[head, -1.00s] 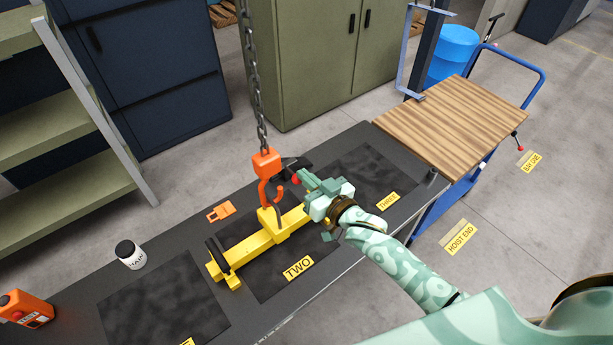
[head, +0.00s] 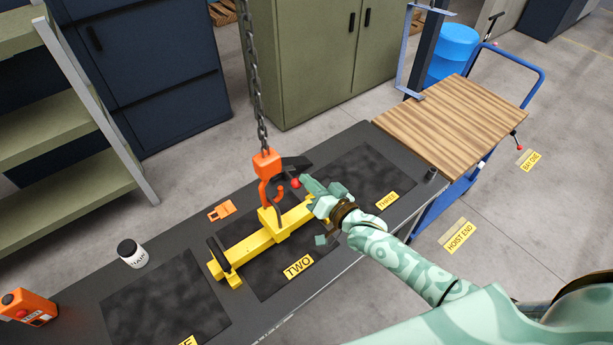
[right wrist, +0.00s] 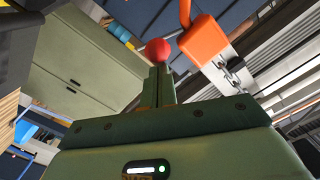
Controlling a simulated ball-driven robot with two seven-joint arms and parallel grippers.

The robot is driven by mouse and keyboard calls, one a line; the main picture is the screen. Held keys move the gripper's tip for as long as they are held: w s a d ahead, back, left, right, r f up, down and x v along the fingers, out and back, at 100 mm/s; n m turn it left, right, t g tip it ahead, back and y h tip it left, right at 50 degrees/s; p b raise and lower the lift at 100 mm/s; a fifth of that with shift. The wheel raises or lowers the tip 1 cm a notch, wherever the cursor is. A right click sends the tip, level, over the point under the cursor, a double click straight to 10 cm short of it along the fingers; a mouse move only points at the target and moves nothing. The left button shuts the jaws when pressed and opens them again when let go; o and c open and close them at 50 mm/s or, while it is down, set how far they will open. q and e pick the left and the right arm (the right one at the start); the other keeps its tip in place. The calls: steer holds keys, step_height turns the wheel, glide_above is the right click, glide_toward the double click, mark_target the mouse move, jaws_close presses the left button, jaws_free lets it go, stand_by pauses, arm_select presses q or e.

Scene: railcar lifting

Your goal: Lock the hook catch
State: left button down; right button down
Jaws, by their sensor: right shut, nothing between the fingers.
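The orange hook (head: 264,189) hangs from a chain above the middle of the yellow beam (head: 245,249); its tip is down at the beam's raised block, and I cannot tell whether it is engaged. A red ball knob (head: 296,183) stands just right of the hook. My right gripper (head: 307,184) is shut and empty, its tips close beside the knob. In the right wrist view the red knob (right wrist: 158,50) appears just beyond the shut fingertips (right wrist: 159,72), with the orange hook block (right wrist: 205,40) to its right. Contact is unclear. My left gripper is out of view.
The chain (head: 254,80) rises from the hook.

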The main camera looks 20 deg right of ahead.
steer(key=f+m, duration=0.1)
steer(key=m, duration=0.1)
steer(key=f+m+b, duration=0.1)
steer(key=m, duration=0.2)
steer(key=a+f+m+b, duration=0.1)
steer(key=m, duration=0.1)
steer(key=shift+s+f+m, duration=0.2)
steer(key=shift+f+m, duration=0.1)
steer(key=shift+f, duration=0.05)
stand_by(0.8)
